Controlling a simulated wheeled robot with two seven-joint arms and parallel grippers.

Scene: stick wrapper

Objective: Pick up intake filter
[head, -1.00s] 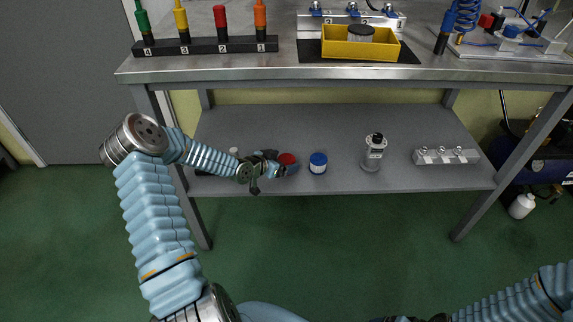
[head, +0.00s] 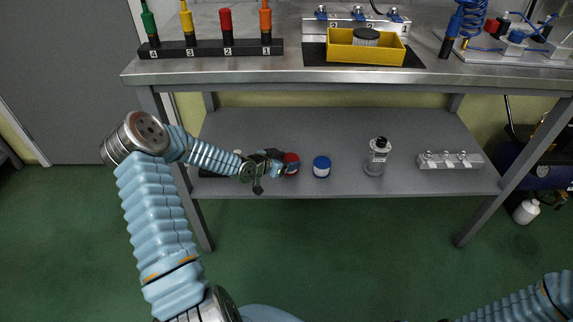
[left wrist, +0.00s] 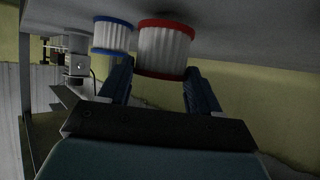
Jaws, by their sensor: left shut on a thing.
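A white pleated filter with red rims (head: 291,163) stands on the lower shelf, partly hidden by my left gripper (head: 280,162). My left gripper reaches it from the left and is shut on it. In the left wrist view, which is upside down, the red-rimmed filter (left wrist: 164,50) sits between my two fingers (left wrist: 158,88). A similar filter with blue rims (head: 321,167) stands just to its right, apart from the gripper; it also shows in the left wrist view (left wrist: 112,35). My right arm enters at the bottom right, its gripper out of view.
A clear bottle with a dark cap (head: 377,157) and a grey block with several fittings (head: 450,160) stand further right on the shelf (head: 345,122). The bench top above (head: 290,76) holds a yellow bin (head: 365,54) and a rack of coloured handles (head: 210,50).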

